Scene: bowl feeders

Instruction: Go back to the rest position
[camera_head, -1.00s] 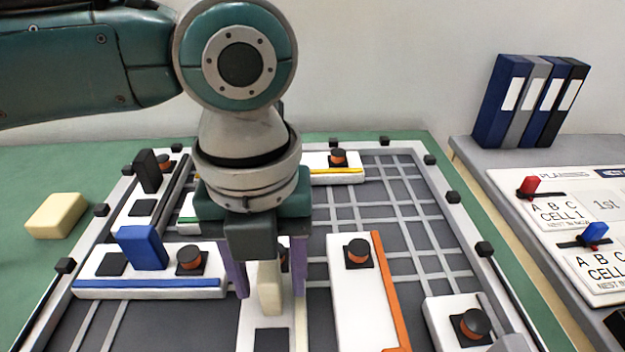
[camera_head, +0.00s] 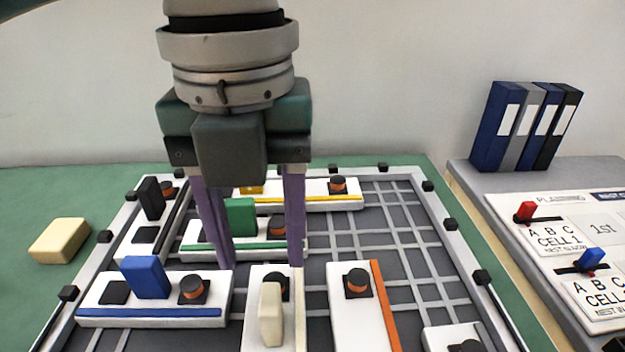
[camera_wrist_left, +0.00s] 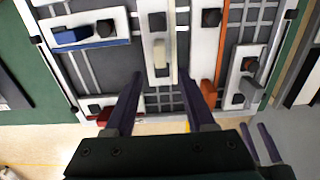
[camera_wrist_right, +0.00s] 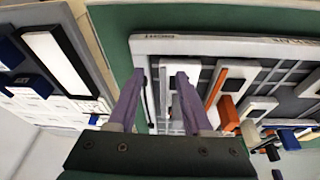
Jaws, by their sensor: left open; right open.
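My left gripper (camera_head: 262,262) is open and empty in the head view, with its two purple fingers pointing down above the grid board (camera_head: 408,238). A cream block (camera_head: 271,315) stands on a white plate (camera_head: 258,338) below and in front of the fingers, apart from them. In the left wrist view the same cream block (camera_wrist_left: 160,54) shows beyond the open fingertips. My right gripper (camera_wrist_right: 158,80) shows only in its own wrist view; it is open and empty, with the board's edge beyond it.
White plates with a blue block (camera_head: 145,277), a green block (camera_head: 240,217) and a black block (camera_head: 151,198) sit on the board. A loose cream block (camera_head: 60,240) lies on the green table at left.

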